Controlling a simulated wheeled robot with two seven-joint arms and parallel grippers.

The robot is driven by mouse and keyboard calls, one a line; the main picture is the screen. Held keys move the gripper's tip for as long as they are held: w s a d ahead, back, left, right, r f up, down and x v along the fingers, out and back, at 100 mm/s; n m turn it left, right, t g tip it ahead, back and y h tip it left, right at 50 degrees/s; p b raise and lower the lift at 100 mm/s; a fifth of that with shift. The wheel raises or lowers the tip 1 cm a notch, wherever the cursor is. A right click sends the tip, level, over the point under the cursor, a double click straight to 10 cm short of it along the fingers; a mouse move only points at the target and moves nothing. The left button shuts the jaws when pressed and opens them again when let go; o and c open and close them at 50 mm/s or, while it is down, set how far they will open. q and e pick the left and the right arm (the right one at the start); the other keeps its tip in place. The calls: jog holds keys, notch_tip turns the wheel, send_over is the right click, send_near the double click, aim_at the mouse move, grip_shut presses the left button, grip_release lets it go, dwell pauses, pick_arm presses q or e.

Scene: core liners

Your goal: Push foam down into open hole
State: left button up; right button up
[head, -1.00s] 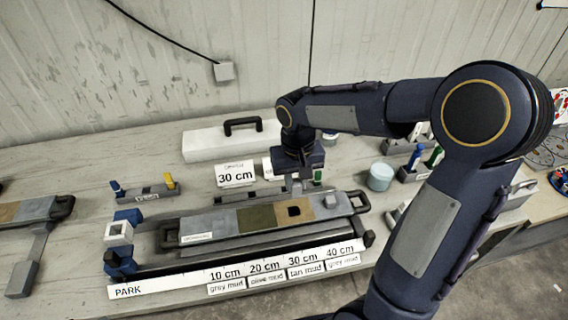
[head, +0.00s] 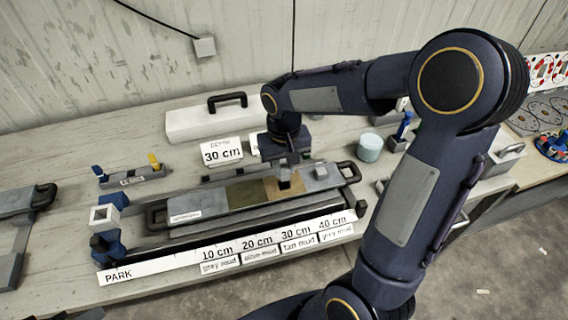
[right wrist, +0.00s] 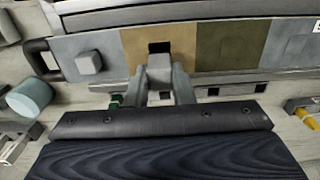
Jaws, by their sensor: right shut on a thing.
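The core liner (head: 215,203) lies on the bench as a long tray with grey, olive and tan mud sections. The open hole (head: 284,186) is a dark square in the tan section; it also shows in the right wrist view (right wrist: 159,47). My right gripper (right wrist: 159,82) is shut on a small grey block (right wrist: 160,65), seemingly the foam, right beside the hole's edge. Part of the hole stays visible beyond the block; whether the block is touching the liner I cannot tell. Another grey cube (right wrist: 89,62) sits on the grey section. My left gripper is not in view.
A depth ruler strip (head: 180,262) runs along the front. A 30 cm sign (head: 222,151) and a white case (head: 212,122) stand behind the liner. A pale blue cylinder (head: 369,147) is at right. A blue stand (head: 107,222) is at the left end.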

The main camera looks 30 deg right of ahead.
aim_at(284, 175)
jog(key=shift+f+b, duration=1.3)
jog(key=shift+f, duration=0.6)
jog(key=o, duration=1)
jog(key=shift+r+p, duration=2.85)
jog(key=shift+r, duration=0.75)
